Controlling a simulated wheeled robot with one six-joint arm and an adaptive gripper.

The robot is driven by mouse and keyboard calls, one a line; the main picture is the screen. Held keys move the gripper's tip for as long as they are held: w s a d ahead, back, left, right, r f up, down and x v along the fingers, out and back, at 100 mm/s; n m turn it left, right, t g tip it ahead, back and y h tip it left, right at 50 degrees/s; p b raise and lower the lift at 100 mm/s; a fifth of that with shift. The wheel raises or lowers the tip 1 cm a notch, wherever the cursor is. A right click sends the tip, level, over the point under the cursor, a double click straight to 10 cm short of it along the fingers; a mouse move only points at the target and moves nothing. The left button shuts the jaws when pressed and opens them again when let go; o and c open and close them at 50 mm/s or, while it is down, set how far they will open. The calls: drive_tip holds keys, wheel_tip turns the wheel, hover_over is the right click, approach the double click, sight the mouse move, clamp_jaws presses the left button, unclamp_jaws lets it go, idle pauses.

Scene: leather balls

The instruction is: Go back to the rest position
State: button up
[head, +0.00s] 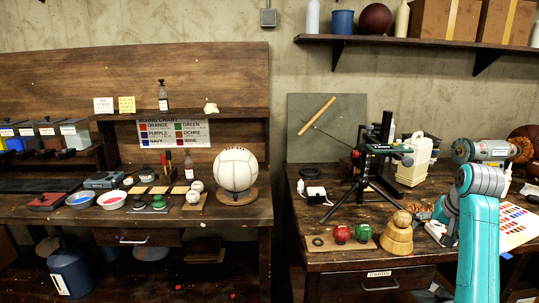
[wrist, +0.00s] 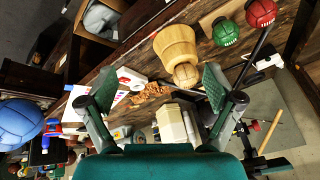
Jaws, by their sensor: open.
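My gripper (wrist: 159,84) is open, with its two green fingers wide apart and nothing between them. In the head view my teal arm (head: 479,225) rises at the right, over the right bench; the gripper itself is mostly hidden behind it. A turned wooden stand (head: 397,238) with a round top is on the bench left of the arm. It also shows in the wrist view (wrist: 174,45), beyond the fingertips and apart from them. A red ball (head: 342,234) and a green ball (head: 363,232) sit on a small board left of the stand.
A black tripod device (head: 372,165) and a cream jug (head: 413,160) stand behind. A colour sheet (head: 510,222) lies at the right. A shelf (head: 400,41) overhangs the bench. The left bench holds a large white ball (head: 236,170), paint bowls and small balls. A gap separates the benches.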

drive_tip(key=s+a+f+t, duration=0.1)
drive_tip(key=s+a+f, duration=0.15)
drive_tip(key=f, duration=0.45)
drive_tip(key=s+a+f+n, duration=0.1)
drive_tip(key=a+f, duration=0.2)
drive_tip(key=f, duration=0.5)
drive_tip(key=s+a+f+t, duration=0.1)
drive_tip(key=s+a+f, duration=0.15)
drive_tip(key=f, duration=0.45)
drive_tip(key=s+a+f+n+t, duration=0.1)
drive_tip(key=s+a+f, duration=0.4)
drive_tip(key=s+f, duration=0.25)
drive_tip(key=s+a+f+n+t, duration=0.1)
drive_tip(key=s+a+f+t, duration=0.1)
drive_tip(key=s+a+f, duration=0.5)
drive_tip(key=s+a+r+n+t, duration=0.1)
drive_tip(key=s+a, duration=0.1)
drive_tip(key=s, duration=0.9)
drive_tip(key=s+a+r+t, duration=0.1)
drive_tip(key=s+a+r, duration=0.1)
drive_tip(key=s, duration=0.9)
drive_tip(key=s+a+r+n+t, duration=0.2)
drive_tip(key=s+r, duration=1.2)
drive_tip(key=s, duration=0.1)
drive_tip(key=shift+s+a+r+n+t+y, duration=0.25)
drive_tip(key=shift+s+a+n+t+y, duration=0.05)
drive_tip(key=shift+s+a+t, duration=0.1)
